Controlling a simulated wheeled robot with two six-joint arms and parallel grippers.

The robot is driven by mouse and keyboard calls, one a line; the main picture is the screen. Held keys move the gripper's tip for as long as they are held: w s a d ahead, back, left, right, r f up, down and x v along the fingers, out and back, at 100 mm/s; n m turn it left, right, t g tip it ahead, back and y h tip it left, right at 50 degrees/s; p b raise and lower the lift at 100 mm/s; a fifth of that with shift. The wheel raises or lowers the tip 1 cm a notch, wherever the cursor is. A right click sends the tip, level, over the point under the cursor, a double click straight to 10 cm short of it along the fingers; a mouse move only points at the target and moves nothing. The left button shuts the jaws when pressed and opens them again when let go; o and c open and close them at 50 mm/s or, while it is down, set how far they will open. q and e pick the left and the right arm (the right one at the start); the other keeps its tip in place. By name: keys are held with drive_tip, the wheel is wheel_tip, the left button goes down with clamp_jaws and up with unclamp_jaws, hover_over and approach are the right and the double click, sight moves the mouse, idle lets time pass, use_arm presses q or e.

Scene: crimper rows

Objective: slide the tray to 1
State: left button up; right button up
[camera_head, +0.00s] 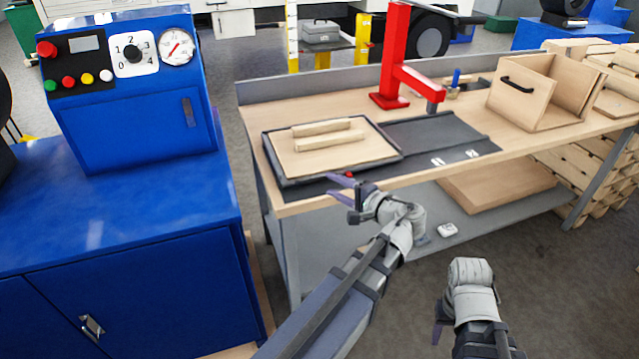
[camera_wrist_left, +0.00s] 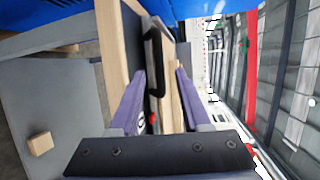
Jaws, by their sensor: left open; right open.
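The tray (camera_head: 392,157) is a dark, low-rimmed frame at the left of the bench, holding a pale board with two wooden bars (camera_head: 330,142). A small red part (camera_head: 349,175) shows at its front edge. Right of it is a dark strip (camera_head: 430,135) with white labels 1 (camera_head: 437,161) and 2 (camera_head: 472,153). My left gripper (camera_head: 338,188) is open at the bench's front edge, just in front of the tray. In the left wrist view, a dark handle-like part (camera_wrist_left: 153,60) shows between its fingers (camera_wrist_left: 160,85); contact is unclear. My right gripper (camera_head: 440,328) hangs low, mostly hidden by its wrist.
A red press (camera_head: 392,60) stands behind the strip. An open wooden box (camera_head: 540,95) sits at the bench's right. A blue cabinet (camera_head: 110,220) with a control panel stands at the left, close to the bench. A lower shelf (camera_head: 350,245) runs under the worktop.

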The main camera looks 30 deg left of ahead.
sight(320, 178)
use_arm(q)
drive_tip(key=shift+b+x, duration=0.45)
drive_tip(key=shift+x, duration=2.55)
clamp_jaws()
